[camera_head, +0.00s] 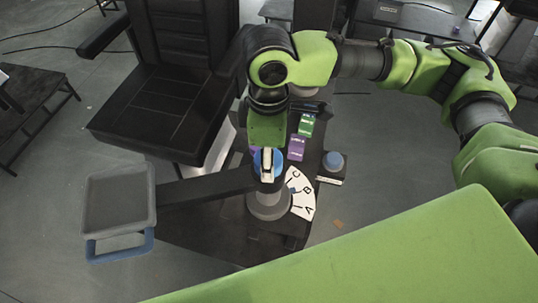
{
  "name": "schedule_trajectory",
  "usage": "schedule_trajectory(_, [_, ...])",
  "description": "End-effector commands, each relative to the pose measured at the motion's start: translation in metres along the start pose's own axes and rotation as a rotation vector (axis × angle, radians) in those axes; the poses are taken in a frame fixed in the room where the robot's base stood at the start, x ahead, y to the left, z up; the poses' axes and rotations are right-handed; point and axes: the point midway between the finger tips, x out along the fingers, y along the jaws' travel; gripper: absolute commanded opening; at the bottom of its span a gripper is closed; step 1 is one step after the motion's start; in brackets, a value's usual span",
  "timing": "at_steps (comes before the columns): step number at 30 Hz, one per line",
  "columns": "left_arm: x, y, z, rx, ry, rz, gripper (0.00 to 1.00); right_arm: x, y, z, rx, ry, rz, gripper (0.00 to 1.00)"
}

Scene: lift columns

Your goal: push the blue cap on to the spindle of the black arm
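The black arm (208,186) reaches from a round grey post to a grey tray with a blue handle at the left. The blue cap (278,160) shows as a blue round part at the top of this post, on both sides of my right gripper (266,168). My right gripper points down right over the cap. I cannot tell whether it touches or grips the cap, or whether its fingers are apart. The spindle is hidden beneath the gripper and cap. My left gripper is not in view.
The tray (118,203) hangs over the floor. A lettered white dial (300,194) lies beside the post. A blue knob (333,160) stands right of it. Green and purple labels (305,125) lie behind. A black chair (160,105) stands at the back left.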

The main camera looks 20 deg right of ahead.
Motion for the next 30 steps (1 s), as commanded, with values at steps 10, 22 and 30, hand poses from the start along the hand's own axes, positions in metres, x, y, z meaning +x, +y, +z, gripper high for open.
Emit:
schedule_trajectory(10, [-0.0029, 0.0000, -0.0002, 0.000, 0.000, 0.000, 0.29, 0.0019, -0.0012, 0.0005, 0.000, -0.002, -0.004, 0.19])
schedule_trajectory(22, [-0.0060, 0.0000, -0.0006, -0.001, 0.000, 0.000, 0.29, 0.0030, -0.0016, 0.0006, 0.000, -0.003, -0.005, 0.19])
schedule_trajectory(30, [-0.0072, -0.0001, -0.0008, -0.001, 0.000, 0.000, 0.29, 0.0040, -0.0021, 0.0009, -0.001, -0.004, -0.007, 0.19])
